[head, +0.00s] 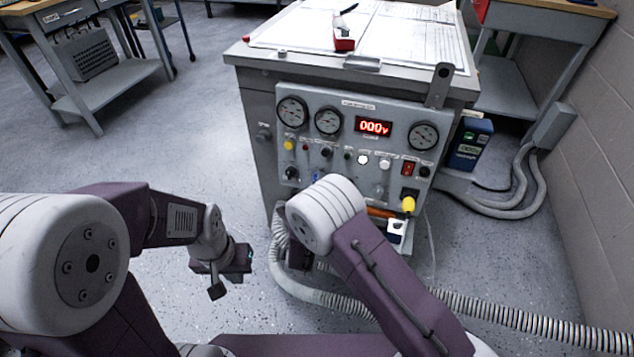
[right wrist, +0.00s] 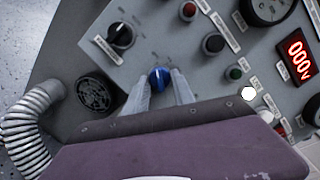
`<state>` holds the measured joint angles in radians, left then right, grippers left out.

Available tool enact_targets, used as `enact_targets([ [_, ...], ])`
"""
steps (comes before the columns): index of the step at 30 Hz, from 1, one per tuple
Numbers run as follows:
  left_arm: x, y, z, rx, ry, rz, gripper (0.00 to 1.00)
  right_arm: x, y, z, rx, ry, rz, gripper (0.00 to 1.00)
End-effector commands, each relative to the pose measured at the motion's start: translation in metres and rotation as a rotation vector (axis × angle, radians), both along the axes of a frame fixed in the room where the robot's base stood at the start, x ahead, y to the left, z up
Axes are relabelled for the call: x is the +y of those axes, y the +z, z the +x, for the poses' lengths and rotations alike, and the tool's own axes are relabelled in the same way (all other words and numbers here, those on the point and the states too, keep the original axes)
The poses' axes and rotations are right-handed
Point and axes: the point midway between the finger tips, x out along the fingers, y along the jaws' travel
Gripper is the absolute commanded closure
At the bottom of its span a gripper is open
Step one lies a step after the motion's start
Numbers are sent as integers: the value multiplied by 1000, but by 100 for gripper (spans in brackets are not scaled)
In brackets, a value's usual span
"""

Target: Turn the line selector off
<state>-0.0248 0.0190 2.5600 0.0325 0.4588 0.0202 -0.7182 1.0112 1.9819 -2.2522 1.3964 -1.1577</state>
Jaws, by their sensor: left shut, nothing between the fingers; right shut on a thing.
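The grey control panel (head: 345,118) stands on the front of a cabinet, with gauges, knobs and a red display reading 000. In the right wrist view, a blue knob (right wrist: 159,77) sits between the two pale fingertips of my right gripper (right wrist: 160,84), which is shut on it. The blue knob also shows as a small patch in the head view (head: 315,176). Its pointer direction is hard to make out, and I cannot read which label names the line selector. My left gripper (head: 217,288) is shut and empty, away from the panel over the floor.
A black knob (right wrist: 120,36) lies beside the blue one. A round black socket (right wrist: 97,93) and a ribbed grey hose (right wrist: 32,115) are at the left. Open floor lies left of the cabinet.

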Motion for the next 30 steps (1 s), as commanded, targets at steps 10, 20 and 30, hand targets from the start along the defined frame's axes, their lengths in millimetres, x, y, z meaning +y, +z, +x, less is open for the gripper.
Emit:
enact_targets([
  [10,0,0,0,0,0,0,100,-1,-1,0,2,-2,-2,62],
  [20,0,0,0,0,0,0,100,0,0,0,1,-1,-1,48],
  [30,0,29,0,0,0,0,100,11,9,-59,4,6,-5,48],
])
